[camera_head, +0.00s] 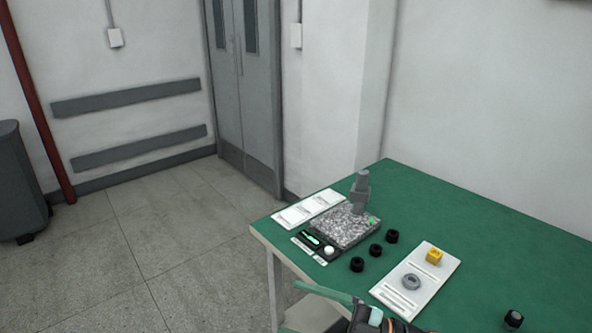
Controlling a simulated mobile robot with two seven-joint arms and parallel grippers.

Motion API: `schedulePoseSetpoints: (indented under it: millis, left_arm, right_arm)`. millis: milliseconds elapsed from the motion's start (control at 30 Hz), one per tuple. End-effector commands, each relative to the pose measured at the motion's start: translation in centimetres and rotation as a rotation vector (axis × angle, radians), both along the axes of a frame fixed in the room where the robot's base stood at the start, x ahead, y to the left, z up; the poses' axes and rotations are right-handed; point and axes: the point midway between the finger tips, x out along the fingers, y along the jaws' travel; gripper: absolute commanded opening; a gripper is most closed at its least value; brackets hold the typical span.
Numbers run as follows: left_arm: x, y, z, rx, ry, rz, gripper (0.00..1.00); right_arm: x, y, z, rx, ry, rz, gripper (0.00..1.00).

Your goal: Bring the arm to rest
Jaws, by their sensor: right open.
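My right gripper (372,316) shows at the bottom edge, dark with pale teal parts, near the front edge of the green table (465,225). It is cut off by the frame, and I see nothing held in it. It is open. My left gripper is not in view.
On the table are a speckled grey plate with a grey stand (361,190), a white card (312,207), several black round parts (376,250), and a white tray (440,272) with a grey ring (411,282) and yellow block (434,256). A small black part (513,318) lies right. The table's back right is clear.

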Motion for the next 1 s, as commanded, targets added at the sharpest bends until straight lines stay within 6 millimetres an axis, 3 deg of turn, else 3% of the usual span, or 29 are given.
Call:
schedulePoseSetpoints:
  millis: [133, 267, 367, 500, 600, 733, 1000]
  left_arm:
    - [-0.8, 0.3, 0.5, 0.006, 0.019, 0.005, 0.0]
    - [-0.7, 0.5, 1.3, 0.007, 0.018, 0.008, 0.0]
    - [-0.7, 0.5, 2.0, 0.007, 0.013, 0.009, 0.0]
    - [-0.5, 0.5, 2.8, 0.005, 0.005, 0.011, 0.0]
    - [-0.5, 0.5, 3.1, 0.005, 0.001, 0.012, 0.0]
    - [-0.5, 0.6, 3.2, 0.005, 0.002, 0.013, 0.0]
    - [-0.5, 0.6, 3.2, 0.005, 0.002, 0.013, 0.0]
  right_arm:
    - [1.9, -3.2, -1.5, 0.194, 0.204, -0.336, 0.81]
    - [2.3, -7.4, -6.5, 0.243, 0.437, -0.638, 0.81]
    - [0.3, -10.7, -12.1, 0.213, 0.655, -0.845, 0.81]
    - [-5.2, -14.0, -19.6, 0.109, 0.954, -1.044, 0.81]
    - [-9.3, -15.1, -23.0, 0.034, 1.114, -1.113, 0.81]
    - [-12.6, -15.6, -25.3, -0.024, 1.232, -1.146, 0.81]
    - [-12.6, -15.6, -25.3, -0.024, 1.232, -1.146, 0.81]
